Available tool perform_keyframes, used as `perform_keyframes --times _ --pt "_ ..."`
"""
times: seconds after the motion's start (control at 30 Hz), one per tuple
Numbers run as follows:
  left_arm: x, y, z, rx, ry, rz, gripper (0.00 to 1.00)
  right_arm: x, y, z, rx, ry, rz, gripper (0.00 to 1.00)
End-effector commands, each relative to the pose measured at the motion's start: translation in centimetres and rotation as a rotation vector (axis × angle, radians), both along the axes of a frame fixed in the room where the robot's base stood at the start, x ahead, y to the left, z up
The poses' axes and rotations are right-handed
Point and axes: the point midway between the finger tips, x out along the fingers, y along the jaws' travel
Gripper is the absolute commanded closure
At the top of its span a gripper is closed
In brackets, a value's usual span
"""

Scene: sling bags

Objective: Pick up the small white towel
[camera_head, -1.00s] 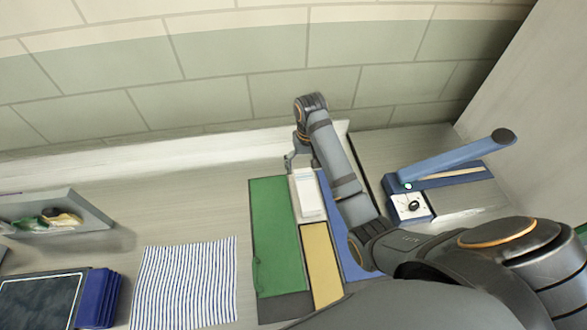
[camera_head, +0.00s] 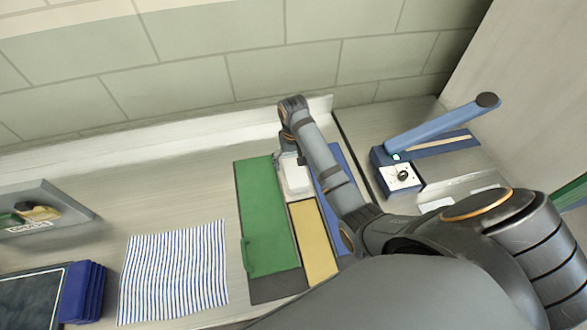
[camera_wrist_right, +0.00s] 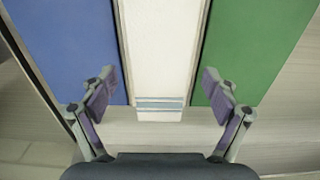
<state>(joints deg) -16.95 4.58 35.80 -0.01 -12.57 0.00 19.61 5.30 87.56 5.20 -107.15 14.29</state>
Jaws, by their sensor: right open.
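The small white towel (camera_head: 297,180) lies folded at the far end of the yellow strip, between the green and blue panels. It also shows in the right wrist view (camera_wrist_right: 158,55) as a long white band with grey-blue stripes near its close end. My right gripper (camera_head: 281,160) is at the towel's far end in the head view. In the right wrist view my right gripper (camera_wrist_right: 160,90) is open, with one finger on each side of the towel's striped end. Nothing is between the fingertips that I can see gripped. My left gripper is not in view.
A green panel (camera_head: 266,215), a yellow strip (camera_head: 313,243) and a blue panel (camera_head: 333,205) lie around the towel. A striped cloth (camera_head: 174,272) lies to the left. A blue sealer-like device (camera_head: 430,135) stands to the right. A tiled wall (camera_head: 280,70) rises behind.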

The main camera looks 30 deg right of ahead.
Motion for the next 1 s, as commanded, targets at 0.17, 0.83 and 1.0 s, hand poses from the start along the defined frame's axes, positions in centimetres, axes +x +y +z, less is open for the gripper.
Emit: perform_keyframes --times 0.17,0.83,1.0 --pt "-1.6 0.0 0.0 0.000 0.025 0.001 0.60 0.0 0.0 -0.8 0.000 0.000 0.000 0.12" --pt "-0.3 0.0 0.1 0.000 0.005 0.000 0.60 0.0 0.0 -0.7 0.001 0.000 0.000 0.74" --pt "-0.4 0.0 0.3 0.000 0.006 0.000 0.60 0.0 0.0 -0.5 0.001 0.000 0.000 0.74"
